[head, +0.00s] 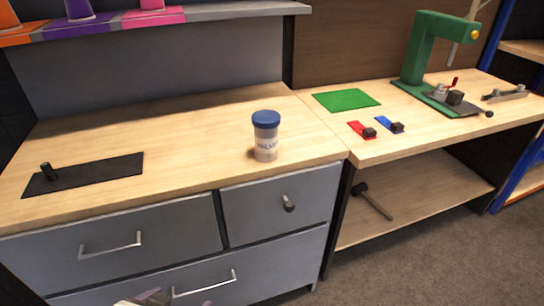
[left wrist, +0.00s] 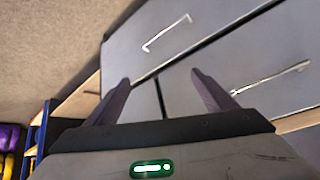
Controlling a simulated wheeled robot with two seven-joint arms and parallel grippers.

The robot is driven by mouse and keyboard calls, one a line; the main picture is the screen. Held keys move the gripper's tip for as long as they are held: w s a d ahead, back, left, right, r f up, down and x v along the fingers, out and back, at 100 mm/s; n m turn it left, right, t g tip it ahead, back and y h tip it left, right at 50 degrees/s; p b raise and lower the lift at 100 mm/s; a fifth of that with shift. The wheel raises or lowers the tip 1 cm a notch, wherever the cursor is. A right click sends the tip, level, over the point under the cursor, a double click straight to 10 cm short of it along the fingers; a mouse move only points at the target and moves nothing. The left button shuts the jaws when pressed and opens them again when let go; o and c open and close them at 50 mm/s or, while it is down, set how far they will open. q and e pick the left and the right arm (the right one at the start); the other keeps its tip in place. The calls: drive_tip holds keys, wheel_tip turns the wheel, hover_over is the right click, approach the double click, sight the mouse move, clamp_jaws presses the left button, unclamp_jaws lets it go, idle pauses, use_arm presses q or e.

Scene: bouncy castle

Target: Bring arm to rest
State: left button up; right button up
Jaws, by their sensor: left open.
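My left gripper (left wrist: 160,95) shows in the left wrist view with its two dark fingers apart and nothing between them. It faces the grey drawer fronts (left wrist: 215,50). In the head view, a small part of my left gripper (head: 150,298) shows at the bottom edge, low in front of the drawers and below the worktop. My right gripper is in neither view.
A blue-lidded jar (head: 266,138) stands on the wooden worktop (head: 200,125). A black plate with a peg (head: 90,174) lies at left. A green mat (head: 346,100), red and blue pieces and a green press (head: 425,60) are on the right bench. Drawer handles (head: 110,245) stick out.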

use_arm(q)
drive_tip(key=s+a+f+g, duration=0.1)
drive_tip(key=s+a+g, duration=0.1)
drive_tip(key=s, duration=0.5)
drive_tip(key=s+a+f+g, duration=0.1)
drive_tip(key=s+a+g, duration=0.1)
drive_tip(key=s, duration=0.5)
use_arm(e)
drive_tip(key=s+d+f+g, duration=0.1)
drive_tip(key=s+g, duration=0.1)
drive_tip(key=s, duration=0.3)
use_arm(q)
drive_tip(key=w+d+f+t+h, duration=0.1)
drive_tip(key=w+d+f+t, duration=0.1)
drive_tip(key=f, duration=0.4)
drive_tip(key=w+d+f+t+h, duration=0.1)
drive_tip(key=w+d+f+t, duration=0.1)
drive_tip(key=d+f, duration=0.2)
drive_tip(key=shift+w+f+n+t, duration=0.4)
drive_tip(key=shift+f, duration=0.55)
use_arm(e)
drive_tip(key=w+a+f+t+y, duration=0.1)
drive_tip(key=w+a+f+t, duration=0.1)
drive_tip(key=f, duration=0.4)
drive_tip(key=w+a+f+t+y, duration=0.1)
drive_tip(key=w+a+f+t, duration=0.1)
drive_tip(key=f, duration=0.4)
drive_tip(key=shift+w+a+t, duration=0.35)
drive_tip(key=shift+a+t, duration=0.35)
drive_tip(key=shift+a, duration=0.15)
